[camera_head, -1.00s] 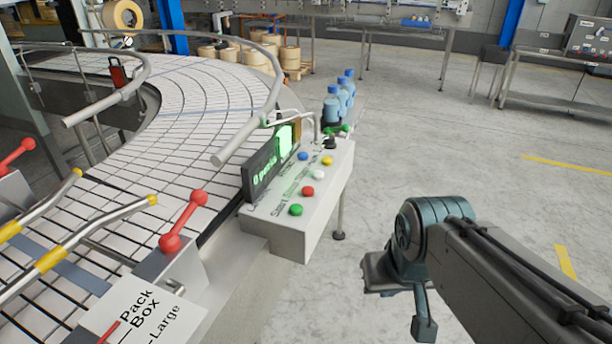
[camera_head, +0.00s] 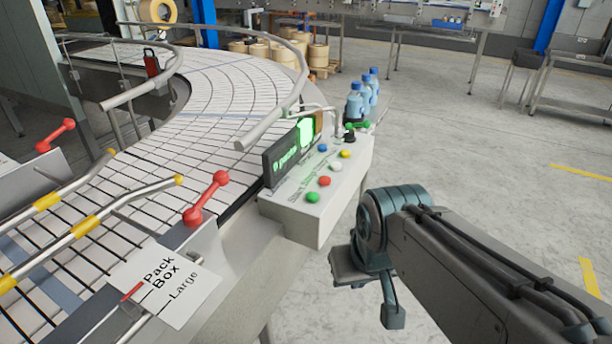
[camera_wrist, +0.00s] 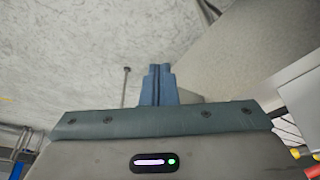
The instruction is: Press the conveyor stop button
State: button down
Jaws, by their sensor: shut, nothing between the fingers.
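The control box (camera_head: 300,222) stands beside the conveyor, with a small dark display (camera_head: 292,152) showing green text. Its sloped top carries a red button (camera_head: 325,181), a green button (camera_head: 313,197), a white button (camera_head: 337,168), a yellow button (camera_head: 345,154) and a blue button (camera_head: 323,147). The button labels are too small to read, so I cannot tell from them which is stop. My gripper (camera_head: 393,316) is to the right of and below the box in the head view, apart from the buttons. In the wrist view its fingers (camera_wrist: 160,72) are together and empty.
The curved conveyor (camera_head: 225,95) with metal guide rails fills the left. A red-knobbed lever (camera_head: 207,197) and a Pack Box sign (camera_head: 165,283) are in front. Several blue bottles (camera_head: 355,104) stand behind the box. Open concrete floor (camera_head: 480,150) lies to the right.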

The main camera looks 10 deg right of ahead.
jog(key=shift+d, duration=0.1)
notch_tip(320, 180, up, 13)
jog(key=m+t+y+p, duration=0.2)
jog(key=m+t+y, duration=0.1)
jog(key=t+y, duration=0.1)
send_over(328, 181)
jog(key=shift+r, duration=0.1)
notch_tip(328, 181, down, 7)
jog(key=b, duration=0.5)
jog(key=shift+f, duration=0.2)
jog(key=shift+f+b, duration=0.75)
jog(key=shift+b, duration=0.15)
